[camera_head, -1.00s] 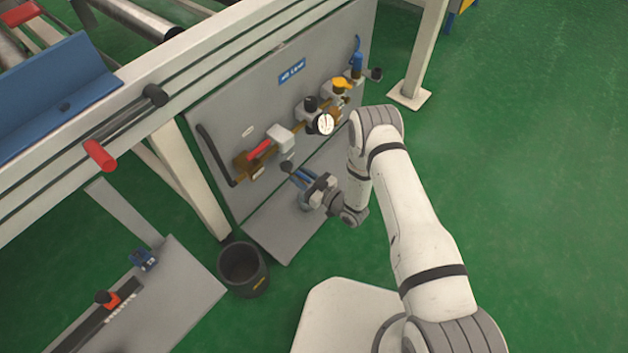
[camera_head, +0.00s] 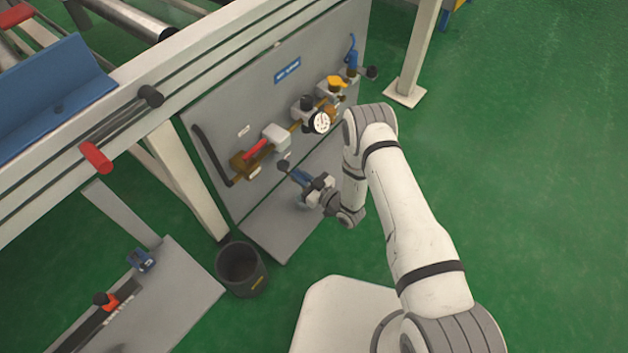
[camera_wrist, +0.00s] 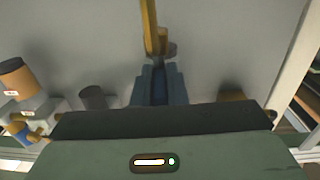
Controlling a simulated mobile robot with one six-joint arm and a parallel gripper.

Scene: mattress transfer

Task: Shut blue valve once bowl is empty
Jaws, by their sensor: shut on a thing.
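My gripper (camera_head: 300,177) is in front of the lower part of the grey wall panel, its blue-grey fingers together. In the wrist view the fingers (camera_wrist: 158,90) close around a narrow darker-blue piece (camera_wrist: 160,84), which looks like the handle of the blue valve. A brass-coloured rod (camera_wrist: 149,28) runs up from just beyond the fingertips. The valve body is mostly hidden. A dark rounded part (camera_head: 283,165) shows next to the fingertips in the head view. I cannot make out the bowl or its contents clearly.
The panel (camera_head: 220,122) carries a red lever (camera_head: 255,149), a round gauge (camera_head: 319,123), a yellow handle (camera_head: 334,83) and another blue fitting (camera_head: 352,57). A black bucket (camera_head: 243,284) stands on the floor below. The green floor at right is clear.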

